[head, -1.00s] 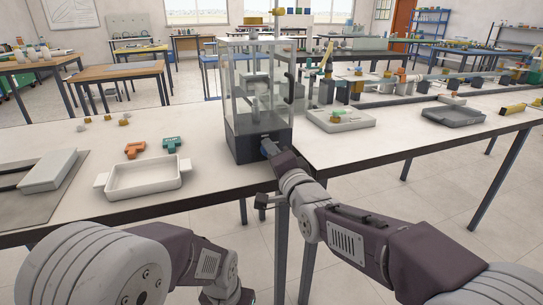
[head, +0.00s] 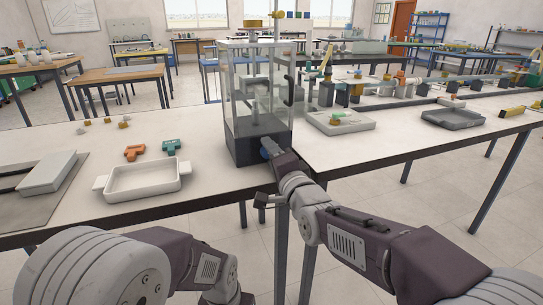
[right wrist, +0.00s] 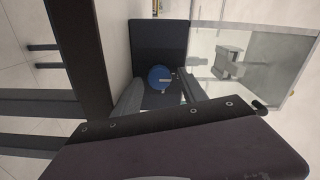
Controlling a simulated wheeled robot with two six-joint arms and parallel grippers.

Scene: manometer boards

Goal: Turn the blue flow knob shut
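The blue flow knob (right wrist: 160,77) is round, with a pale mark on its face, on the dark base (right wrist: 158,38) of a clear-walled tank. In the right wrist view my right gripper (right wrist: 161,88) is open, with one grey finger on each side of the knob. I cannot tell whether either finger touches it. In the head view the tank (head: 258,95) stands at the bench's front edge, and my right gripper (head: 269,150) is at the base's front, largely covering the knob. My left arm is low at the bottom left; its gripper is not in view.
A white tray (head: 143,194) with handles sits left of the tank, with an orange piece (head: 134,153) and a teal piece (head: 172,146) behind it. A grey block (head: 48,173) lies further left. More trays and a pipe rig stand on the right bench.

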